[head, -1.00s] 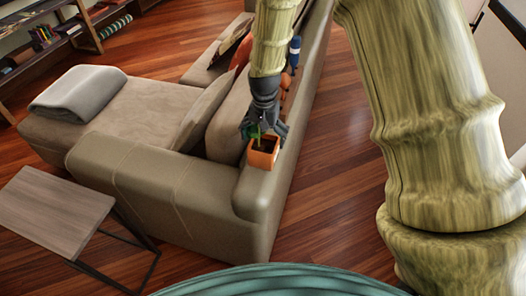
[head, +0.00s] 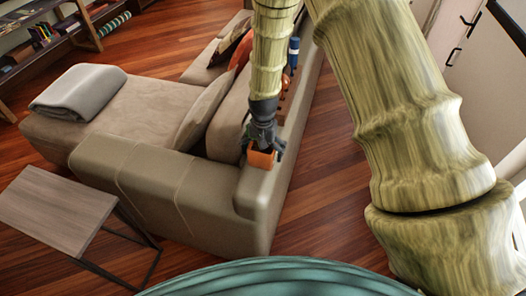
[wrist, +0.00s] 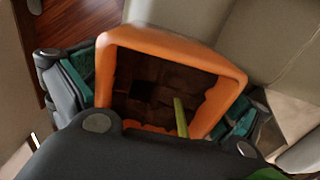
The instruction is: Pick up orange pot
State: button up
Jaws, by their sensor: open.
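The orange pot (head: 261,160) is square and stands on the top of the sofa's near end. In the wrist view its orange rim (wrist: 175,42) surrounds dark brown soil, and a green stem rises from it. My gripper (head: 263,147) is right over the pot in the head view and hides its upper part. In the wrist view the dark fingers with teal pads lie on the left and right sides of the pot. The gripper is open around the pot. I cannot tell whether the pads touch it.
The beige sofa (head: 150,180) has a folded grey blanket (head: 78,92) on its chaise. A blue bottle-like object (head: 294,52) and orange-brown items stand further along the sofa back. A small side table (head: 55,208) is at the left. Wooden floor right of the sofa is clear.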

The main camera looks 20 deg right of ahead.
jog(key=c, duration=1.3)
jog(key=shift+c, duration=0.2)
